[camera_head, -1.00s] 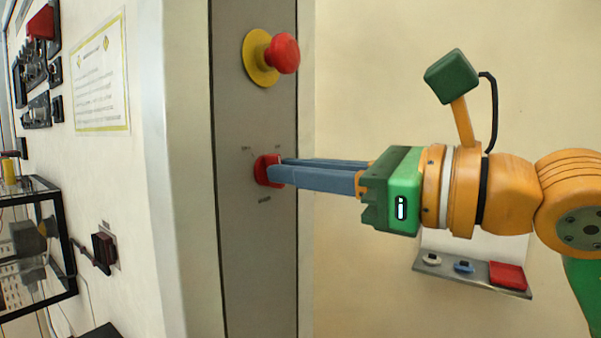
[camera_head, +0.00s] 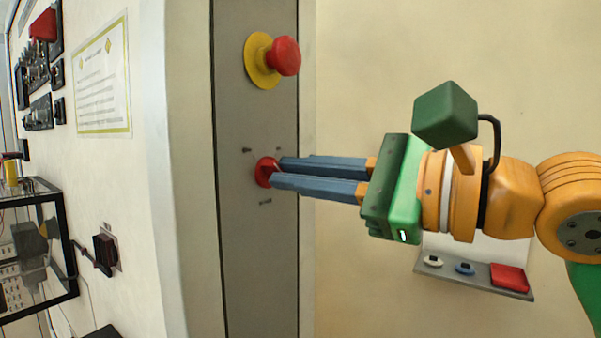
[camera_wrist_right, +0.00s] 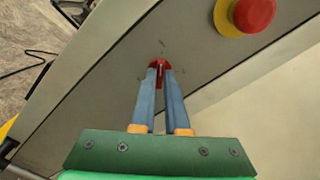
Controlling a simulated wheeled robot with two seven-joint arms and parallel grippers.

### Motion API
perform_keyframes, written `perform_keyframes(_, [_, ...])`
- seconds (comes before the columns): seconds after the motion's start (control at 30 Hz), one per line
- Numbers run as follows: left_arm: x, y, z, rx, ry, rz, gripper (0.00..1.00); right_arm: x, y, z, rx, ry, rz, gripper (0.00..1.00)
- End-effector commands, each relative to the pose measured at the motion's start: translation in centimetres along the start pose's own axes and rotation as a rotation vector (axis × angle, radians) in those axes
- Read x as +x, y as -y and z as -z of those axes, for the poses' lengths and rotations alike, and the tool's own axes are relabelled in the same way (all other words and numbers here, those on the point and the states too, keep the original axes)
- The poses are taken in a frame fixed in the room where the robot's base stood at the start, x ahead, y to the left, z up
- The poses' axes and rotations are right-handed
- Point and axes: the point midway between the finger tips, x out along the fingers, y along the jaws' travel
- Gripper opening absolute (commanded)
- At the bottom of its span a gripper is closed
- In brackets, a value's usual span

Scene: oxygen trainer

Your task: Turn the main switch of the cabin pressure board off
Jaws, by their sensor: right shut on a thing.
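The main switch (camera_head: 264,172) is a small red rotary knob on a grey vertical panel (camera_head: 255,260), with small dark labels around it. It also shows in the right wrist view (camera_wrist_right: 159,64) at the tips of my fingers. My right gripper (camera_head: 276,172) comes in from the right, shut on the red knob. Its two blue fingers (camera_wrist_right: 160,72) cover part of the knob, and I cannot read the labels. My left gripper is not in view.
A red mushroom button on a yellow base (camera_head: 284,56) sits above the knob on the same panel. A small shelf with coloured buttons (camera_head: 475,273) is below my right arm. A glass case (camera_head: 38,250) and a sign (camera_head: 102,80) are at the left.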

Motion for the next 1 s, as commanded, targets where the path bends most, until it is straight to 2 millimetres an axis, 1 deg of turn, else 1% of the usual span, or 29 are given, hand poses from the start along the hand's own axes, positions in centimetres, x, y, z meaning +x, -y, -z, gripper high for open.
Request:
perform_keyframes(0.4, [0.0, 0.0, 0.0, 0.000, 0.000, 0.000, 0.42, 0.0, -0.1, 0.1, -0.005, -0.003, -0.002, 0.00])
perform_keyframes(0.43, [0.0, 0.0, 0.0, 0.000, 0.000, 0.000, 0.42, 0.0, -0.1, 0.1, -0.005, -0.003, -0.002, 0.17])
perform_keyframes(0.47, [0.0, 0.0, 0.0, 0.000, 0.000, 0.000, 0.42, 0.0, -0.1, 0.1, -0.005, -0.003, -0.002, 0.25])
perform_keyframes(0.5, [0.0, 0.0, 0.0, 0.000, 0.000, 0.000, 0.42, 0.0, -0.1, 0.1, -0.005, -0.003, -0.002, 0.36])
perform_keyframes(0.53, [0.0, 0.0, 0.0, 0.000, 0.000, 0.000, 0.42, 0.0, -0.1, 0.1, -0.005, -0.002, -0.002, 0.42])
perform_keyframes(0.83, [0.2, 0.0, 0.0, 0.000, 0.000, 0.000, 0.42, -0.2, -0.1, 0.1, -0.005, -0.001, 0.000, 0.42])
perform_keyframes(0.87, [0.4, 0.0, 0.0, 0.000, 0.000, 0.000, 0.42, -0.4, -0.1, 0.1, -0.005, -0.001, 0.002, 0.42])
perform_keyframes(0.93, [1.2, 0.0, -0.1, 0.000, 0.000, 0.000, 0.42, -1.7, -0.2, 0.3, -0.006, -0.001, 0.005, 0.42])
perform_keyframes(1.0, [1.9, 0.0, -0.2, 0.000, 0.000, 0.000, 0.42, -3.3, -0.3, 0.4, -0.006, -0.001, 0.004, 0.42])
